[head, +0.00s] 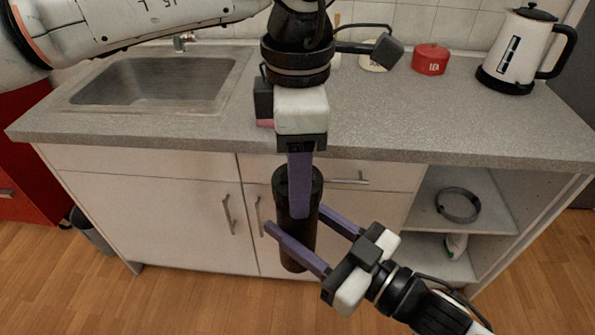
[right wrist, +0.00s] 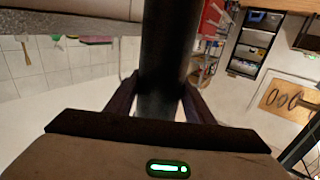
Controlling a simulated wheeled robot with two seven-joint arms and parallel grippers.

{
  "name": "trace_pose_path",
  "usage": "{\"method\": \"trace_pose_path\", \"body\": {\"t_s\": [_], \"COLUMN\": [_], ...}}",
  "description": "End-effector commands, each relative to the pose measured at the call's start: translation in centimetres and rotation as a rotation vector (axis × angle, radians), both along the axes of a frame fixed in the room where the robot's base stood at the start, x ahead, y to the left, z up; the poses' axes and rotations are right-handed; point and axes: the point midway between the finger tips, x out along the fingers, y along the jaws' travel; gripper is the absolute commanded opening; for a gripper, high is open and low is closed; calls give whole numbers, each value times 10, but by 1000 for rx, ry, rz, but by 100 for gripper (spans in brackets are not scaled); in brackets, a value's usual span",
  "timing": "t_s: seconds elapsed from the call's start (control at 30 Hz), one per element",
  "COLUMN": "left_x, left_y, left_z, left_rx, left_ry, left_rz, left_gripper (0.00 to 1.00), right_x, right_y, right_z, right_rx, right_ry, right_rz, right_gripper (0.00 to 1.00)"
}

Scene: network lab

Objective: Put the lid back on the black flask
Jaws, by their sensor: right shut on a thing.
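The black flask (head: 296,252) is held upright in the air in front of the counter. My right gripper (head: 296,222) comes in from the lower right and is shut around its body. The dark body also shows between the fingers in the right wrist view (right wrist: 166,65). My left gripper (head: 299,205) points down from above, with one purple finger in front of the flask's top. Its other finger is hidden, so its opening is unclear. The flask's top (head: 311,178) is a dark round piece; I cannot tell whether this is the lid or the flask's own rim.
Behind stands a grey counter (head: 190,122) with a sink (head: 160,80). A white kettle (head: 518,50) and a red tin (head: 430,60) stand at the right. An open shelf (head: 425,205) below holds a dark ring (head: 458,219). Cabinet doors stand behind the flask.

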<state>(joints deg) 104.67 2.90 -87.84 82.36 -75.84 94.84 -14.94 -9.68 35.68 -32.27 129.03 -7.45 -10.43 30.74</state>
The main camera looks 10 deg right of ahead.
Motion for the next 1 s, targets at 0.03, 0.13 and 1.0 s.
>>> {"method": "trace_pose_path", "body": {"t_s": [0.03,0.13,1.0], "left_x": [0,0,1], "left_y": [0,0,0], "left_z": [0,0,17], "left_rx": [-2,-1,1], "left_ry": [2,1,-2], "left_rz": [-109,-320,-475], "left_gripper": [26,26,72], "right_x": [0,0,0], "right_y": [0,0,0], "right_z": [2,2,2], "right_rx": [2,2,2], "right_ry": [-4,-4,-4], "right_rz": [1,1,1], "right_gripper": [0,0,0]}}
